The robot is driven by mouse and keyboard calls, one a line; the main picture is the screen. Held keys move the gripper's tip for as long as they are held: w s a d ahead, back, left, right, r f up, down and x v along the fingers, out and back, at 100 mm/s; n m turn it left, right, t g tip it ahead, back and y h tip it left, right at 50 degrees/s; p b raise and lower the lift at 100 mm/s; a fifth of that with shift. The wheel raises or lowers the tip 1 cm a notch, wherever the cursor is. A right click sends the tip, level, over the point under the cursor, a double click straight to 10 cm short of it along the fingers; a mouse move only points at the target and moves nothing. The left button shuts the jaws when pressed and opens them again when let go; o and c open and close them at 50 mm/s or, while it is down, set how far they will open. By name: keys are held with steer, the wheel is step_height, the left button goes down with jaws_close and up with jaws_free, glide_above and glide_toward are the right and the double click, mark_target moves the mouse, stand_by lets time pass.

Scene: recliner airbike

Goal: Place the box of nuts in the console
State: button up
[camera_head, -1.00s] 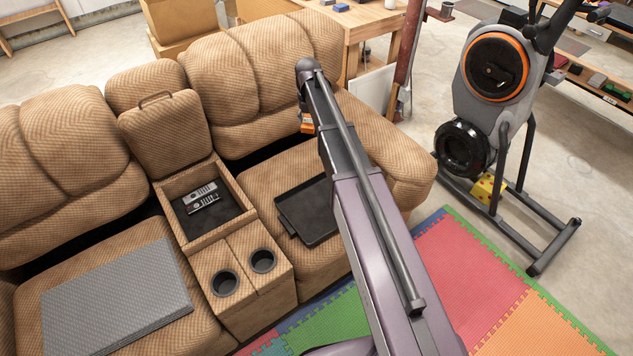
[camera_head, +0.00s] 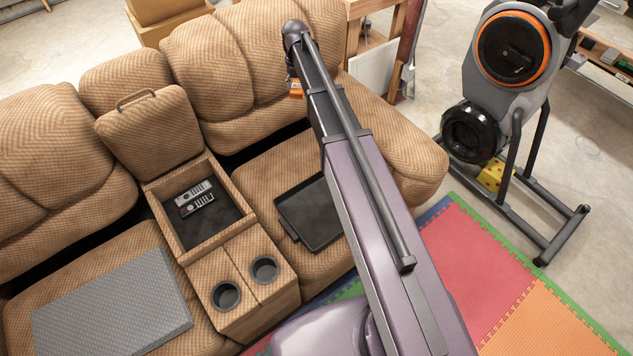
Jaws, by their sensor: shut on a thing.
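The console (camera_head: 190,240) is an open compartment between the two recliner seats, with its padded lid (camera_head: 150,133) raised behind it. Two remotes (camera_head: 195,198) lie on its dark floor, with bare room in front of them. A small orange box (camera_head: 296,89), taken as the box of nuts, shows just left of my arm's far end, above the right seat. My gripper (camera_head: 291,80) is mostly hidden behind my arm and is shut on this box. It is behind and to the right of the console.
A dark tray (camera_head: 312,216) lies on the right seat. A grey folded mat (camera_head: 110,308) lies on the left seat. Two cup holders (camera_head: 226,296) are in front of the console. An exercise machine (camera_head: 505,80) stands at right beside coloured floor mats (camera_head: 480,270).

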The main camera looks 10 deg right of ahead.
steer(key=shift+w+d, duration=0.1)
steer(key=shift+w, duration=0.2)
steer(key=shift+d, duration=0.1)
steer(key=shift+f, duration=0.1)
steer(key=s+f+m+b, duration=0.2)
steer(key=f+m+b, duration=0.2)
steer(key=f+b, duration=1.1)
steer(key=s+a+f+m+b, duration=0.1)
steer(key=f+m+b, duration=0.4)
steer(key=f+b, duration=1.1)
steer(key=shift+s+f+b, duration=0.2)
steer(key=shift+s+b, duration=0.1)
steer(key=shift+s, duration=0.15)
steer(key=b, duration=0.6)
glide_above(303, 173)
step_height(303, 173, down, 6)
steer(key=shift+s+f, duration=0.1)
